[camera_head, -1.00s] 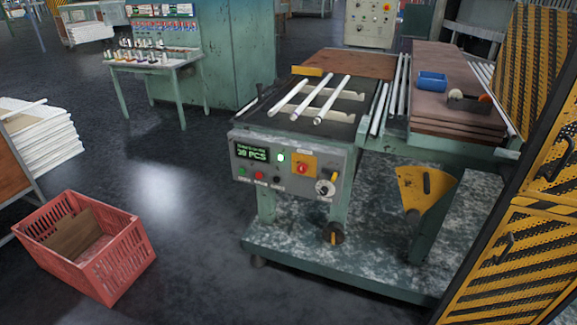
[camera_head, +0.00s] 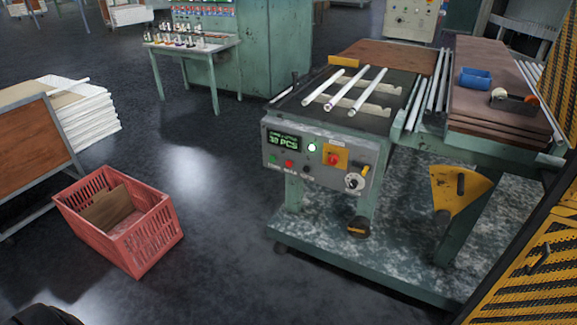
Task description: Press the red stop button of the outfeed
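The outfeed machine's grey control panel (camera_head: 318,155) faces me near the middle of the view. It has a small red button (camera_head: 288,163) in a row with a green button (camera_head: 272,160) and a dark one (camera_head: 306,168). A larger red button (camera_head: 334,158) sits on a yellow plate. The labels are too small to read. A green display (camera_head: 284,142) shows a piece count, and a white lamp (camera_head: 312,147) beside it is lit. Neither gripper is in view, and nothing touches the panel.
A red crate (camera_head: 150,235) stands on the floor to the left. Glass tubes (camera_head: 352,92) lie on the machine's top. A yellow-black mesh guard (camera_head: 525,270) is at the right. The floor before the panel is open. A dark shape (camera_head: 40,316) shows at the bottom left.

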